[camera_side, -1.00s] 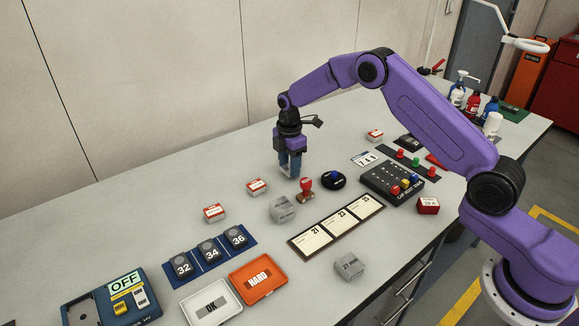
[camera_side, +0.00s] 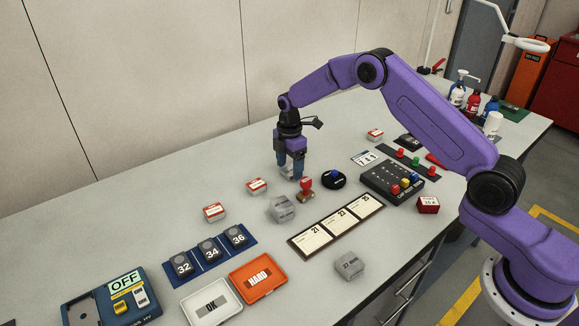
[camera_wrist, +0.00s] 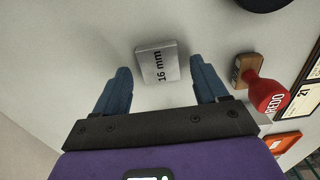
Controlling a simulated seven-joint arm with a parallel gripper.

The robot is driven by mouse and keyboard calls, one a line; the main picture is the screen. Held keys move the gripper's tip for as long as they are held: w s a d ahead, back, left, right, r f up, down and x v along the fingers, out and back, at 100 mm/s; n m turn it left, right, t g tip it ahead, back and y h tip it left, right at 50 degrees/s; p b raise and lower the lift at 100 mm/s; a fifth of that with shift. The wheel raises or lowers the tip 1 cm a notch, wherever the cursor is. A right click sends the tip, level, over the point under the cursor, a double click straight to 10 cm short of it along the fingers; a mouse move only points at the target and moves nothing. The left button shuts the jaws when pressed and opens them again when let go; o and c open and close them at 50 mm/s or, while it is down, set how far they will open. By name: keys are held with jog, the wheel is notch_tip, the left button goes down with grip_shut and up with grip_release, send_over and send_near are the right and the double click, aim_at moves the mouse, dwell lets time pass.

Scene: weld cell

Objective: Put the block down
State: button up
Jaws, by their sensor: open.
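A grey metal block marked "16 mm" (camera_wrist: 157,65) sits on the pale bench top between the fingers of my gripper (camera_wrist: 160,72) in the wrist view. My gripper is open, with a gap showing on each side of the block. In the side view my gripper (camera_side: 290,174) points straight down, its fingertips low over the bench behind the red-handled stamp. There the block is mostly hidden by the fingers.
The REDO stamp (camera_side: 306,190) stands close to the right finger; it also shows in the wrist view (camera_wrist: 262,90). A grey block (camera_side: 281,209) lies in front, another (camera_side: 349,264) nearer the bench edge. A round black holder (camera_side: 333,180) is to the right. Bench behind is clear.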

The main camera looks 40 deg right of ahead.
aim_at(290, 170)
notch_tip(290, 170, up, 11)
jog(key=s+a+r+m, duration=0.1)
jog(key=s+a+r, duration=0.2)
jog(key=s, duration=0.4)
jog(key=s+a+r+m, duration=0.1)
jog(key=s+a+r, duration=0.15)
jog(key=s, duration=0.45)
jog(key=s+a+r+m, duration=0.1)
jog(key=s+a+r, duration=0.15)
jog(key=s, duration=0.45)
jog(key=s+d+f+m, duration=0.1)
jog(key=s+d, duration=0.3)
jog(key=s, duration=0.8)
jog(key=s+d+f+m, duration=0.1)
jog(key=s+d, duration=0.3)
jog(key=s, duration=0.8)
jog(key=shift+s, duration=0.35)
jog(key=shift+o, duration=0.4)
